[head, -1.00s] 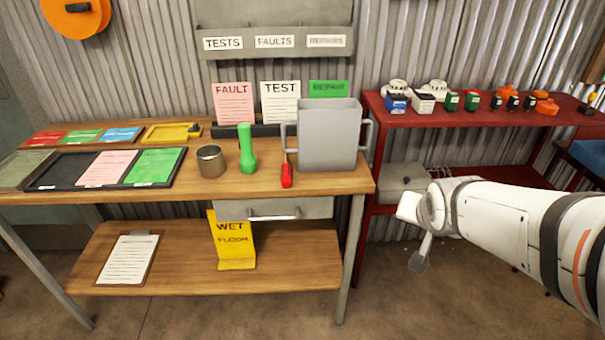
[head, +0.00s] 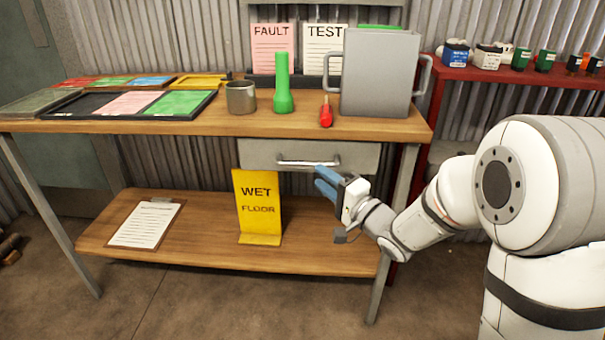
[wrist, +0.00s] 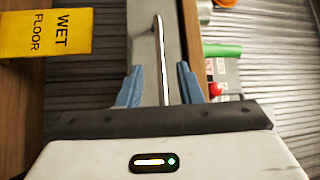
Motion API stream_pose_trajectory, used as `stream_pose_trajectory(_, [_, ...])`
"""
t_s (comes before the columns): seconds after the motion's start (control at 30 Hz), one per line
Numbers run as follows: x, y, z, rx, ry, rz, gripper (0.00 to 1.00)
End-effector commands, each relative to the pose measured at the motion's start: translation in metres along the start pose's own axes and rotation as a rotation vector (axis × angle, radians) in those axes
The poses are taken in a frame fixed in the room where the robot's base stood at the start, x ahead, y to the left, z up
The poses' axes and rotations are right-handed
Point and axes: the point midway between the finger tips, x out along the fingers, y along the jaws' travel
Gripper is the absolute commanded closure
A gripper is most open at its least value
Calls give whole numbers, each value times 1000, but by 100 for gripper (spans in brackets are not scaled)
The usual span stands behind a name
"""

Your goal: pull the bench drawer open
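The bench drawer (head: 355,157) is a grey front under the wooden bench top and looks closed. Its bar handle (head: 309,162) is silver. My gripper (head: 325,180), with blue fingers, is in front of the drawer near the right end of the handle. In the wrist view my gripper (wrist: 160,88) is open, one finger on each side of the handle (wrist: 160,50), with gaps between the fingers and the bar. The drawer front (wrist: 144,45) lies behind the handle there. The wrist view does not clearly show how deep the fingers reach past the bar.
A yellow wet floor sign (head: 258,205) stands on the lower shelf (head: 205,235), left of my gripper. A clipboard (head: 147,223) lies there too. A bench leg (head: 391,235) is close to my arm. A grey holder (head: 376,75), red-handled tool (head: 326,113) and green torch (head: 283,85) stand above.

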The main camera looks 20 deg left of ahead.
Motion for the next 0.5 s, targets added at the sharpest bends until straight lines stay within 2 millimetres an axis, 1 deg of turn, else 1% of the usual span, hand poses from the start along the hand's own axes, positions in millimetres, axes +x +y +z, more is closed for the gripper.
stream_pose_trajectory(0.3, [50, 1, 1, -2, 0, -1, 67])
stream_pose_trajectory(0.4, [61, 1, 0, -2, 0, 0, 67])
stream_pose_trajectory(0.5, [67, 0, 0, -2, 1, 1, 67])
